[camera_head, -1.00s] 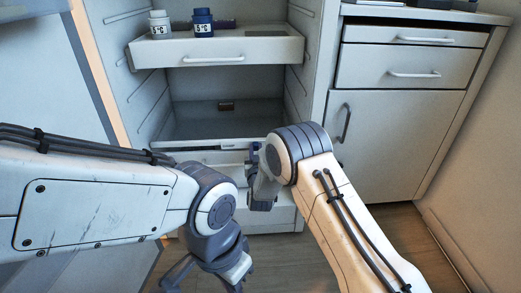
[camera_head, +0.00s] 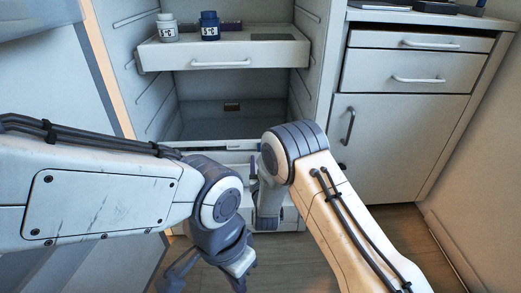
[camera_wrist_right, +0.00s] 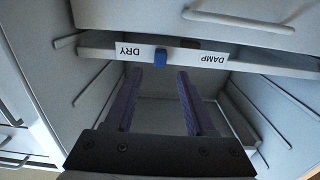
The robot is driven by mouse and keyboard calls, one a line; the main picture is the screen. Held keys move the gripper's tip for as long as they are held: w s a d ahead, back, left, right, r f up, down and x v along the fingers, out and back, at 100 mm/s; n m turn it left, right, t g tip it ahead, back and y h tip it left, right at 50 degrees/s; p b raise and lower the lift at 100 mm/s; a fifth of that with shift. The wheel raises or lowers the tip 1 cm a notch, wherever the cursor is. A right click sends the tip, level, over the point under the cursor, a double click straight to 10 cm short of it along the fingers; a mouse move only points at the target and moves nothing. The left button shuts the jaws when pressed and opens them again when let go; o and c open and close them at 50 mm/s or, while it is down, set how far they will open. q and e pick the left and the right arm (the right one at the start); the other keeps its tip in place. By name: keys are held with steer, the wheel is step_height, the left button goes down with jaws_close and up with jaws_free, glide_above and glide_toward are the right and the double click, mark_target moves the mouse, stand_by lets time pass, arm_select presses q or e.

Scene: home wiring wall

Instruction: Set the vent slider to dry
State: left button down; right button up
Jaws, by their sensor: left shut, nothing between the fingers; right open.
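The vent slider has a blue knob (camera_wrist_right: 160,57) on a white strip (camera_wrist_right: 98,43), between a DRY label (camera_wrist_right: 128,51) and a DAMP label (camera_wrist_right: 212,60). The knob is nearer DRY. My right gripper (camera_wrist_right: 158,74) is open, its two dark fingers pointing at the strip. In the right wrist view the knob appears between and just beyond the fingertips; contact cannot be told. In the head view my right gripper is mostly behind its own wrist, and I cannot make out the knob. My left gripper (camera_head: 238,274) is shut and empty, low over the floor.
Cabinet side walls (camera_head: 308,70) flank the opening. A white cupboard (camera_head: 395,140) stands at right. The floor (camera_head: 400,235) at lower right looks clear.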

steer(key=shift+s+d+p, duration=0.2)
steer(key=shift+s+p, duration=0.4)
steer(key=shift+s, duration=1.75)
